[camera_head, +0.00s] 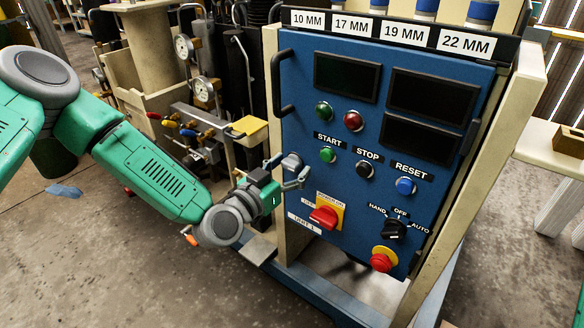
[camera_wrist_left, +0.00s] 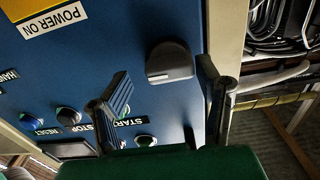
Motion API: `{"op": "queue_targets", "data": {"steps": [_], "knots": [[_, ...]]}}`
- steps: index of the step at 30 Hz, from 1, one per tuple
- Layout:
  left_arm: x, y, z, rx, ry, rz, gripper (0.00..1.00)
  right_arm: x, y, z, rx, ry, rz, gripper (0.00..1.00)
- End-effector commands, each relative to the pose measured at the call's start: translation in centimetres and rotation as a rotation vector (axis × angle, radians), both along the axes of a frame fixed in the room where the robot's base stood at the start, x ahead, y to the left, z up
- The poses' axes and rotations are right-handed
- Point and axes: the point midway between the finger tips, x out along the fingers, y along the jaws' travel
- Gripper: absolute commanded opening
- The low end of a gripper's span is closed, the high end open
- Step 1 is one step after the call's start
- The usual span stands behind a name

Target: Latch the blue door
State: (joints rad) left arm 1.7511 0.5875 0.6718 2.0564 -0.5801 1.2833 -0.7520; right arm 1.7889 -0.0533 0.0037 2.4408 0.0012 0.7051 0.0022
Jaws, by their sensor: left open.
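The blue door (camera_head: 330,130) is a panel with screens, buttons and switches. It appears to stand flush or nearly flush in its pale frame. A grey latch knob (camera_head: 292,162) sits near its left edge, and it also shows in the left wrist view (camera_wrist_left: 170,62). My left gripper (camera_head: 290,170) is at this knob with its fingers spread. In the left wrist view my left gripper's fingers (camera_wrist_left: 163,76) stand apart on either side of the knob. Whether they touch it I cannot tell. My right gripper is not in view.
A black bar handle (camera_head: 281,82) is on the door's upper left. A red rotary switch (camera_head: 324,216) sits below the knob, and a red emergency button (camera_head: 381,262) is lower right. Gauges and valves (camera_head: 190,120) stand left of the cabinet, close to my left arm.

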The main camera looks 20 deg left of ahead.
Motion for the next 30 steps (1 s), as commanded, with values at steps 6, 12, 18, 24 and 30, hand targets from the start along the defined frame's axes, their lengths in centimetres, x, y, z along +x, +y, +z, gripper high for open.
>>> {"op": "queue_targets", "data": {"steps": [6,12,18,24,30], "knots": [[0.07,0.13,-0.09,0.006,0.001,0.009,0.09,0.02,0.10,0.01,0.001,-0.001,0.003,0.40],[0.26,0.16,-0.06,0.006,0.002,0.017,0.09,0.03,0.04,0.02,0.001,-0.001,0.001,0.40],[0.26,0.14,0.02,-0.045,0.017,0.011,0.09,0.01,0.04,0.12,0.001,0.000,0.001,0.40],[0.25,0.21,0.08,-0.160,0.058,0.012,0.09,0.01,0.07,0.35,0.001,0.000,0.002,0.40],[0.28,0.40,0.06,-0.327,0.118,0.016,0.09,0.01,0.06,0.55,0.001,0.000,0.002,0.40]]}}
